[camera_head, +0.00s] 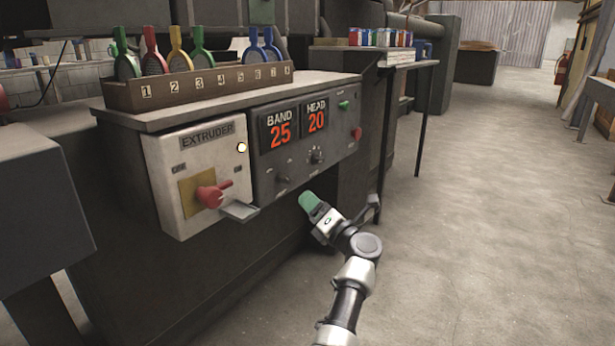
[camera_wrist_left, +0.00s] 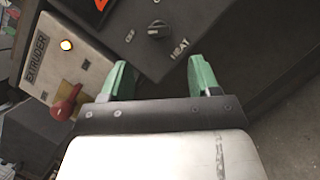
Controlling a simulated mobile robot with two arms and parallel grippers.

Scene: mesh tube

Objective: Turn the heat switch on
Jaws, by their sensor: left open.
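The heat switch (camera_wrist_left: 158,29) is a small black knob on the dark control panel, with a HEAT label beside it and an OFF mark to its left in the left wrist view. In the head view it appears to be the lower left knob (camera_head: 283,180) below the BAND display. My left gripper (camera_head: 309,201) has green fingertips and is in front of the panel, low and to the right of this knob. In the left wrist view its fingers (camera_wrist_left: 160,80) are apart with nothing between them, and the knob lies beyond the gap. My right gripper is not in view.
The white extruder box (camera_head: 167,150) with a red switch (camera_head: 212,194) and a lit lamp (camera_head: 242,147) adjoins the panel. Another knob (camera_head: 317,157) sits up and right of the heat switch. A numbered rack (camera_head: 215,83) stands above. Open floor lies right.

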